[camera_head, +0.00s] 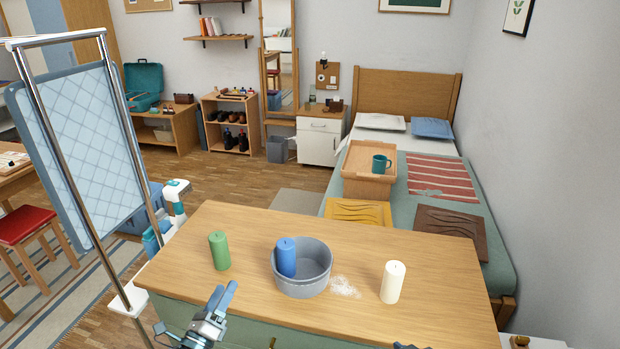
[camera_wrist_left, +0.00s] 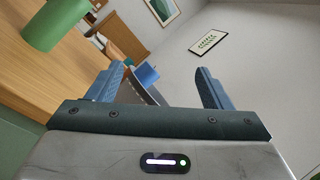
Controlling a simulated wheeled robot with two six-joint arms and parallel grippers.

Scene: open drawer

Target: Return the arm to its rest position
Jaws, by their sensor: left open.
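My left gripper (camera_head: 222,297) is at the front edge of the wooden dresser top (camera_head: 350,250), in front of the grey bowl (camera_head: 316,278). Its two blue fingers are apart with nothing between them, as the left wrist view also shows (camera_wrist_left: 158,88). In that view the blue candle (camera_wrist_left: 147,73) and part of the bowl show beyond the fingers. A small dark piece at the bottom edge of the head view may be the tip of my right gripper (camera_head: 408,346); its jaws cannot be made out.
A blue candle (camera_head: 286,257) stands inside the bowl. A green candle (camera_head: 219,251) stands left, a white candle (camera_head: 393,282) right. White grains (camera_head: 344,286) lie beside the bowl. A chrome-framed rack (camera_head: 125,170) stands close on the left. A bed (camera_head: 470,240) is behind.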

